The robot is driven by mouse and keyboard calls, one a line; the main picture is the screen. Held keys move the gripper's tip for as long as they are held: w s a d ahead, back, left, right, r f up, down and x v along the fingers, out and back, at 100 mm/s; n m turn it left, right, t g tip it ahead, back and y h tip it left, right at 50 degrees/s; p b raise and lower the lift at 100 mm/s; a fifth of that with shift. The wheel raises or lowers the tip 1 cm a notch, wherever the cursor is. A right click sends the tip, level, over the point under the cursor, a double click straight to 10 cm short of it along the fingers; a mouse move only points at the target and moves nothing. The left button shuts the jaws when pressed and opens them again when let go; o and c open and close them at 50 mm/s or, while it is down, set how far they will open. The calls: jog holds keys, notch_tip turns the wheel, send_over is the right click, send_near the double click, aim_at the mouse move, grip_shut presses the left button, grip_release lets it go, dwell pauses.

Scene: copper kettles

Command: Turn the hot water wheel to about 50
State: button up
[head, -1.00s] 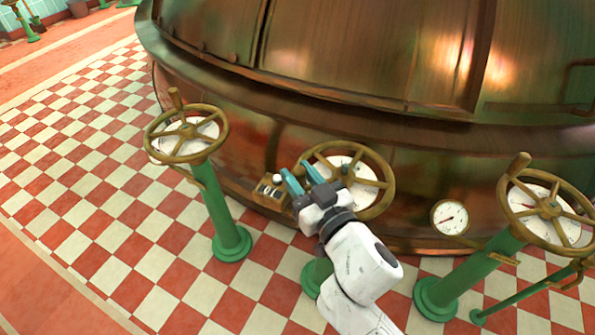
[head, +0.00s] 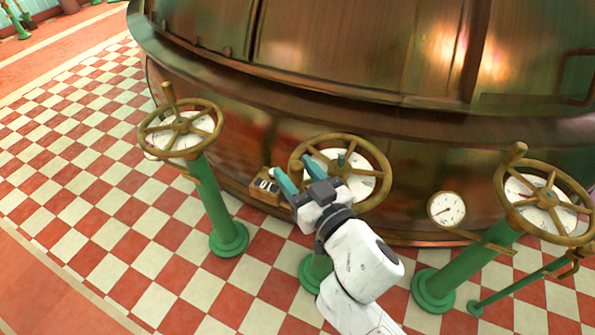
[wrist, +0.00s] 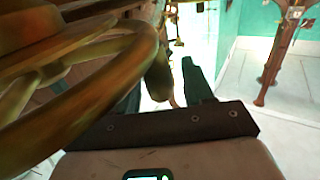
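Three brass handwheels on green posts stand before a copper kettle. My gripper (head: 301,175) is over the near-left rim of the middle wheel (head: 383,163), which has a white dial under it. Its two teal fingers are apart. In the wrist view, a brass upright peg (wrist: 159,77) shows beside a teal finger (wrist: 197,80), next to the wheel's rim (wrist: 90,95); I cannot tell whether they touch. I cannot read which wheel is for hot water.
The left wheel (head: 147,127) and right wheel (head: 585,203) each have an upright handle. The copper kettle (head: 330,75) fills the back. A round gauge (head: 447,209) is low on it at right. The checkered floor (head: 75,170) is clear at left.

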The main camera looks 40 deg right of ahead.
jog(key=shift+s, duration=0.1)
jog(key=b+v, duration=0.1)
jog(key=v, duration=0.9)
jog(key=shift+s, duration=0.3)
dwell(0.5)
